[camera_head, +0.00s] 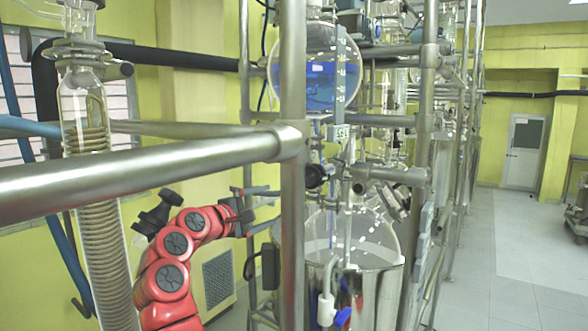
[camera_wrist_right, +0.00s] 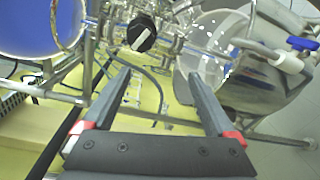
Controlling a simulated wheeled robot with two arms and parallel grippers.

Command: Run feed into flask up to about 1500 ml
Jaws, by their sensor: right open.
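A round glass vessel (camera_head: 314,88) holds blue liquid to about half and has a marked scale strip (camera_head: 341,70) whose figures I cannot read. Below it is a black valve knob (camera_head: 314,177); in the right wrist view a black knob with a white bar (camera_wrist_right: 142,35) lies beyond the fingertips. A glass flask (camera_head: 350,232) sits in a steel bath (camera_head: 345,295) below; I see no blue liquid in it. My right gripper (camera_head: 278,208) is open and empty, left of the bath behind a steel post. It also shows in the right wrist view (camera_wrist_right: 157,76). My left gripper is out of view.
A steel rail (camera_head: 140,170) crosses the front and meets an upright post (camera_head: 293,120). A tall coil condenser (camera_head: 97,200) stands at left. A white pipe with a blue-handled valve (camera_head: 341,317) is at the bath.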

